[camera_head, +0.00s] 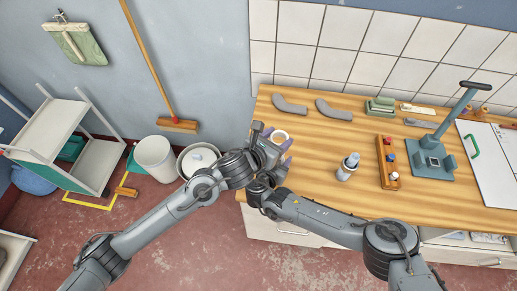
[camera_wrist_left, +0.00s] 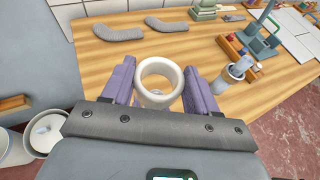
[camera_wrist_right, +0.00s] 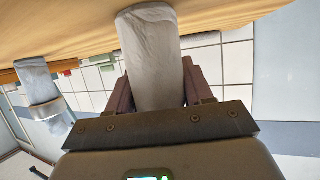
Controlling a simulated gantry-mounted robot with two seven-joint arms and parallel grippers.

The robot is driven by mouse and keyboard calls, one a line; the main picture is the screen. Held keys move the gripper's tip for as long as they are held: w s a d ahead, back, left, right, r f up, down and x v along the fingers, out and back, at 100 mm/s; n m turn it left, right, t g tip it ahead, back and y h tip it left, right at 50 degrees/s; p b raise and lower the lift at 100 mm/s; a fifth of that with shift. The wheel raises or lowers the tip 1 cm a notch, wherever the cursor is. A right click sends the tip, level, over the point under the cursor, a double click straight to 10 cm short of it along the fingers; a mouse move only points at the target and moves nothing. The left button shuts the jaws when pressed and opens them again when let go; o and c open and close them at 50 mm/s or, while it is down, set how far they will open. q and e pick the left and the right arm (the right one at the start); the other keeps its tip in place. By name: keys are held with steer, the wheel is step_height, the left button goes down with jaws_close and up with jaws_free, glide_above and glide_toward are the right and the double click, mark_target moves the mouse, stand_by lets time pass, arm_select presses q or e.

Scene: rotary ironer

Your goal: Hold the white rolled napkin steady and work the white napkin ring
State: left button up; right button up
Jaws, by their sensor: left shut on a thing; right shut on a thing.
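The white napkin ring (camera_wrist_left: 147,70) sits between the purple fingers of my left gripper (camera_wrist_left: 158,88), which is shut on it. Its round opening faces the left wrist camera. In the head view the ring (camera_head: 280,135) shows at the table's left end, in my left gripper (camera_head: 277,141). The white rolled napkin (camera_wrist_right: 150,55) is upright in the right wrist view, between the fingers of my right gripper (camera_wrist_right: 158,85), which is shut on it. In the head view my right gripper is just below the left one and the napkin is hidden. I cannot tell whether ring and napkin touch.
Two grey curved pieces (camera_head: 334,110) lie at the back. White buckets (camera_head: 156,158) stand left.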

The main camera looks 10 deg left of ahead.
arm_select(q)
steer(key=shift+w+d+r, duration=0.25)
steer(key=shift+d+r, duration=0.05)
steer(key=shift+d, duration=0.15)
steer(key=shift+f, duration=2)
steer(key=shift+f, duration=0.45)
stand_by(0.5)
steer(key=shift+f, duration=0.6)
steer(key=shift+f, duration=0.25)
stand_by(0.4)
